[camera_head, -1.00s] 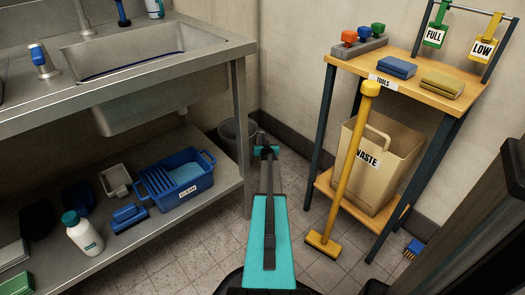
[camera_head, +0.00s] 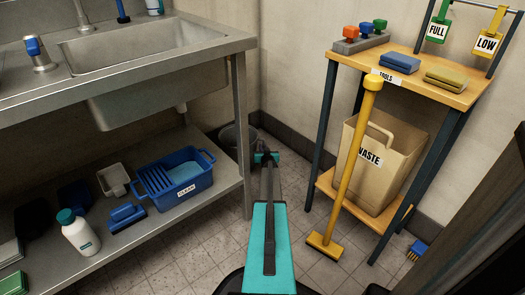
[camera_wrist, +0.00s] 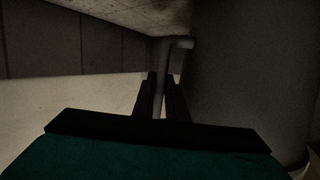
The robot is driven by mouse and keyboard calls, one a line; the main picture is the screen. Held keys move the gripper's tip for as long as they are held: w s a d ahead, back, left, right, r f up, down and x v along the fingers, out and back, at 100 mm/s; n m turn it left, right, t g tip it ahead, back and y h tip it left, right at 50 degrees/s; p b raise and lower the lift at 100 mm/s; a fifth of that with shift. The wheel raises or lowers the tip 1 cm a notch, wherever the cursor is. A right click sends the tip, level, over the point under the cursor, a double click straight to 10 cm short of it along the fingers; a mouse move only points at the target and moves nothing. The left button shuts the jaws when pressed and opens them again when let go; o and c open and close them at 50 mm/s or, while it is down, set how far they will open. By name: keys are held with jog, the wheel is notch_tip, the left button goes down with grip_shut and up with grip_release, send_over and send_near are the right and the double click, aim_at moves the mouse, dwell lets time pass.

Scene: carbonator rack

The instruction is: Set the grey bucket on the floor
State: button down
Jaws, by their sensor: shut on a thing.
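The grey bucket (camera_head: 229,137) is in the back corner in the head view, upright as far as I can see. In the wrist view my gripper (camera_wrist: 162,98) is shut on the bucket's bent grey handle (camera_wrist: 178,43). The bucket's dark, curved side (camera_wrist: 240,70) fills the right of that view. The tiled floor (camera_head: 185,258) shows below my arm.
The steel sink bench (camera_head: 242,110) stands close on the left, with a blue bin (camera_head: 205,180) on its lower shelf. A tool table (camera_head: 455,97) with a waste bin (camera_head: 400,165) stands on the right. A yellow-handled tool (camera_head: 347,180) leans before it.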

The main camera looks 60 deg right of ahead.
jog(key=c, duration=1.8)
grip_release()
jog(key=shift+f, duration=0.1)
jog(key=shift+o, duration=0.2)
jog(key=shift+r, duration=0.2)
jog(key=p+v, duration=0.4)
jog(key=v, duration=0.8)
jog(key=shift+f, duration=0.1)
jog(key=shift+s, duration=0.1)
